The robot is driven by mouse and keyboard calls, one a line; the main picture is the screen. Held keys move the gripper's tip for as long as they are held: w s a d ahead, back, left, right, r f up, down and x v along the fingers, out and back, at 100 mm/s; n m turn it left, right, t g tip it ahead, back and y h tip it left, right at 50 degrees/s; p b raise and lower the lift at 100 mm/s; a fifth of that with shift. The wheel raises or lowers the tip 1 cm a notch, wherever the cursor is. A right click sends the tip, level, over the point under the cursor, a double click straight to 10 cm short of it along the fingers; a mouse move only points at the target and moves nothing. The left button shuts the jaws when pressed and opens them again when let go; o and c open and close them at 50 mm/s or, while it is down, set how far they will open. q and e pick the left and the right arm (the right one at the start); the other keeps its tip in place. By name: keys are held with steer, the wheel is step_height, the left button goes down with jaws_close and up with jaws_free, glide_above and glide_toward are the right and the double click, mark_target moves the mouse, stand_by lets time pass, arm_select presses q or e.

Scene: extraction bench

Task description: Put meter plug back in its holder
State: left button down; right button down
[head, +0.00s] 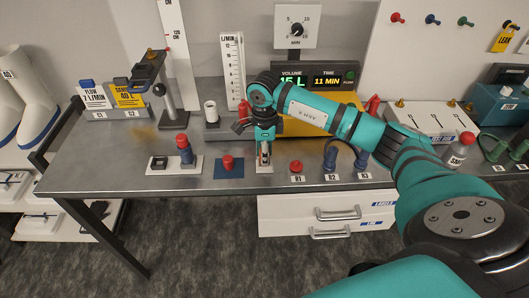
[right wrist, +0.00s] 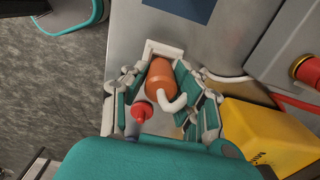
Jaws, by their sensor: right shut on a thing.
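The meter plug (right wrist: 158,76) is an orange-brown cylinder with a curved white lead, seen from above in the right wrist view. My right gripper (head: 264,158) is shut on it, with a finger on each side. A white square plate (right wrist: 165,47), likely the holder, lies at the plug's far end; it also shows under the gripper in the head view (head: 264,169). The fingers hide most of the plug in the head view. I cannot tell whether the plug is seated or just above the plate. My left gripper is not in view.
The red-topped R1 (head: 296,167) stands close to the right of the gripper. A blue plate with a red cap (head: 228,164) is to its left. A yellow block (head: 305,121) and the display (head: 317,79) are behind. The bench's front edge is near.

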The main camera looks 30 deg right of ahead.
steer(key=shift+f, duration=0.3)
steer(key=c, duration=1)
jaws_free()
steer(key=shift+o, duration=0.2)
step_height(320, 180, up, 12)
